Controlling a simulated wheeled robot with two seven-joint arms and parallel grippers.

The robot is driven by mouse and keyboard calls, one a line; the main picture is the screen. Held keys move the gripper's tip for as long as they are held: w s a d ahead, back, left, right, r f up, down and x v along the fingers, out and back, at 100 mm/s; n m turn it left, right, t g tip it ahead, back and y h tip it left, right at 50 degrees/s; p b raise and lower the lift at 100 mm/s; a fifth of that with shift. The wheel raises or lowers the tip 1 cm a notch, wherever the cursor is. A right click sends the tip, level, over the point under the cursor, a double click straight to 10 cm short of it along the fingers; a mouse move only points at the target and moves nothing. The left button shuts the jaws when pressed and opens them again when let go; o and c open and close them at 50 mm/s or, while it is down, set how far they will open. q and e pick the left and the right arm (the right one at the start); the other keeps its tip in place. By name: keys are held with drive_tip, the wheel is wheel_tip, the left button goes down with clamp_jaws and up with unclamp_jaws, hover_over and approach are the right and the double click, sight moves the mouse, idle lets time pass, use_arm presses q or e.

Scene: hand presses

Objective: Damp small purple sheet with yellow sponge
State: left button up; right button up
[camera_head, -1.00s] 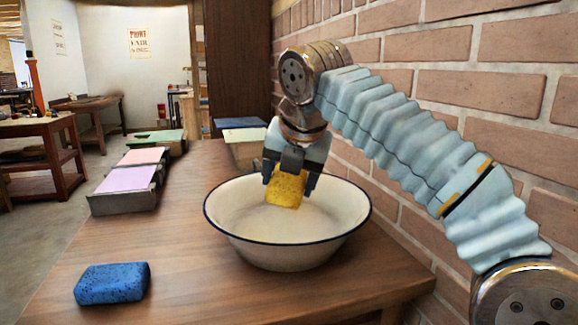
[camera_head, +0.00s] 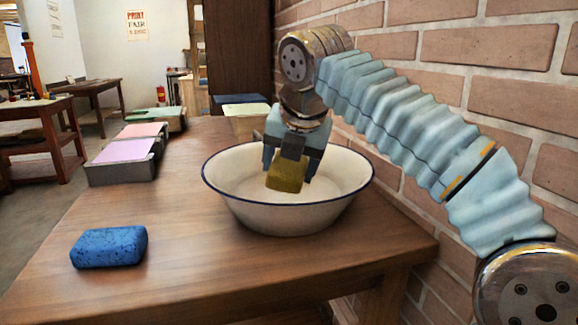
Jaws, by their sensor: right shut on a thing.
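My right gripper (camera_head: 288,172) is shut on the yellow sponge (camera_head: 285,173), which looks dark olive-yellow now. It holds the sponge inside the white enamel basin (camera_head: 247,214), below the level of its rim. Whether the sponge touches the basin's bottom or any water is hard to tell. A light purple sheet (camera_head: 124,151) lies on a grey block at the left edge of the table, well away from the gripper. My left gripper is not in view.
A blue sponge (camera_head: 109,247) lies on the table (camera_head: 190,262) at the front left. A pink sheet (camera_head: 143,130), a green one and pale green and blue ones (camera_head: 241,99) lie on blocks farther back. A brick wall (camera_head: 500,45) bounds the right. The table's middle is clear.

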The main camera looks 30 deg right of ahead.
sight(290, 164)
wheel_tip(290, 164, up, 4)
drive_tip(key=p, duration=0.3)
drive_tip(key=shift+f+p, duration=0.2)
drive_tip(key=shift+p, duration=0.15)
wheel_tip(290, 164, up, 2)
drive_tip(key=shift+r+p, duration=0.1)
drive_tip(key=shift+p, duration=0.4)
drive_tip(key=shift+r, duration=1.45)
idle(0.3)
wheel_tip(290, 164, up, 4)
idle(0.4)
idle(0.3)
